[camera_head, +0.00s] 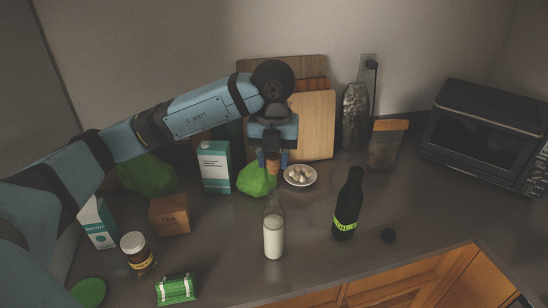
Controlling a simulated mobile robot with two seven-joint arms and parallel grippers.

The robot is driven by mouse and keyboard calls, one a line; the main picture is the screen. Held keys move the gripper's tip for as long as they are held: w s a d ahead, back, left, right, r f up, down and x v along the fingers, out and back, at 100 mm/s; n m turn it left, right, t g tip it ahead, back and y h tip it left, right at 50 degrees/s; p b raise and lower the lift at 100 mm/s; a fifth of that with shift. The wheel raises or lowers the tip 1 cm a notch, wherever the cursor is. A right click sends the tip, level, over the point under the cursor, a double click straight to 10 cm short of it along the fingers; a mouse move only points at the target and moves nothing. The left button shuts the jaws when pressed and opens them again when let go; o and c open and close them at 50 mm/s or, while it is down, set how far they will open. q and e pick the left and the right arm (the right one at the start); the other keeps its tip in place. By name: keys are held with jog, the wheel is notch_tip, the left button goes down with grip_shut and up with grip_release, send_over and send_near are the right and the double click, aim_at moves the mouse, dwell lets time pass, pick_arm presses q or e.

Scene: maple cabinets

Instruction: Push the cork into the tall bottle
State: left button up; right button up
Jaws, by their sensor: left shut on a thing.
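My left gripper (273,163) points down over the counter, shut on a small brown cork (272,168). A clear glass bottle (274,240) with white contents stands upright below the cork in the picture. The cork appears apart from its mouth; the exact alignment is hard to tell. A dark bottle (347,207) with a yellow-green label stands upright to the right of the clear one. My right gripper is not in view.
A green bag (257,180) and a white plate of garlic-like bulbs (300,176) stand behind the clear bottle. A teal-white carton (214,167), a tea box (170,214) and a jar (138,252) are left.

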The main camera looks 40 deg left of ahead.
pick_arm(q)
notch_tip(320, 180, down, 7)
jog(key=b, duration=0.6)
jog(key=shift+f, duration=0.15)
dwell(0.6)
jog(key=shift+s+f+b, duration=0.15)
jog(key=shift+f+b, duration=0.3)
jog(key=shift+b, duration=0.1)
dwell(1.4)
jog(key=o, duration=1)
